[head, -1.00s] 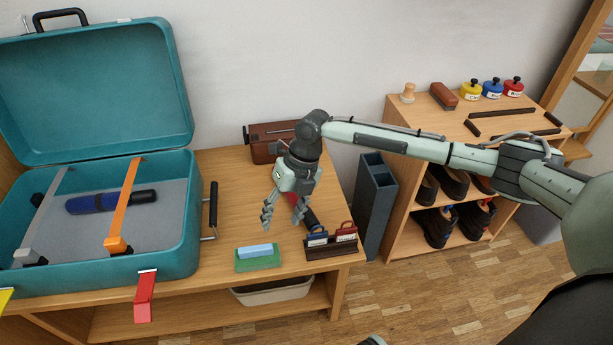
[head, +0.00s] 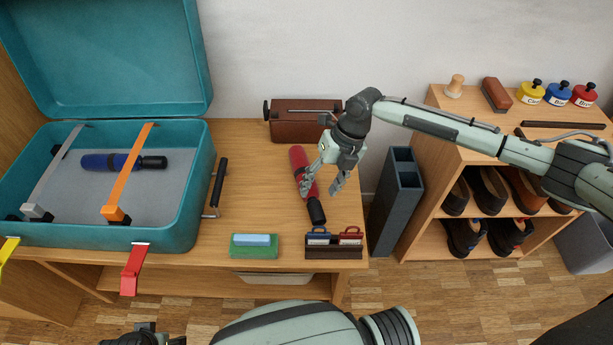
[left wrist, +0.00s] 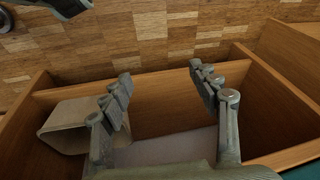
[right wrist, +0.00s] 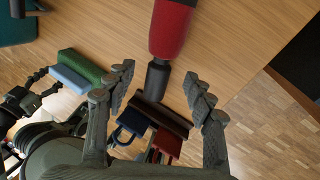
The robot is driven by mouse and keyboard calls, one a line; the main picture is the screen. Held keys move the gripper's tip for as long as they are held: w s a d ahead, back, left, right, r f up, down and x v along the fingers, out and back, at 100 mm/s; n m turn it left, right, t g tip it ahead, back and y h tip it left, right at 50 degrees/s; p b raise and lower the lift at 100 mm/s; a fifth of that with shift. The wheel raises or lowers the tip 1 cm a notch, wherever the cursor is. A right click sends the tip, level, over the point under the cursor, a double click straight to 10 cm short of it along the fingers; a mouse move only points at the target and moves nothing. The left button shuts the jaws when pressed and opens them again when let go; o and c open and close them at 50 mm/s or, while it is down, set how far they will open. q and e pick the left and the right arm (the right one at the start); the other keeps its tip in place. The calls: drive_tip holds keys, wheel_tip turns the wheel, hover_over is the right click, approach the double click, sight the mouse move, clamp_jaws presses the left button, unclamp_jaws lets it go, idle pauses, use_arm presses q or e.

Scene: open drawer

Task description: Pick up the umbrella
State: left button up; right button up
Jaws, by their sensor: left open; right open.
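A red folded umbrella (head: 299,165) with a black handle lies on the wooden bench top, its handle toward the front edge. A second folded umbrella, blue and black (head: 112,162), lies inside the open teal suitcase under the straps. My right gripper (head: 322,187) is open and empty over the red umbrella. In the right wrist view, the red umbrella (right wrist: 170,28) shows beyond the open fingers, with its black handle between and ahead of the fingertips. My left gripper (left wrist: 160,72) is open and empty, facing the bench's lower shelf; the head view shows only part of its arm at the bottom.
The teal suitcase (head: 180,232) fills the bench's left side. A brown case (head: 297,126) stands behind the red umbrella. A green and blue block (head: 254,251) and a small dark rack (head: 334,252) sit at the front edge. A grey umbrella stand (head: 389,220) is right of the bench.

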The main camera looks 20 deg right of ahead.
sight(315, 199)
drive_tip(key=x, duration=0.4)
drive_tip(key=shift+s+a+f, duration=0.1)
drive_tip(key=shift+s+f, duration=0.05)
drive_tip(key=shift+f, duration=0.25)
drive_tip(key=shift+r, duration=0.1)
clamp_jaws()
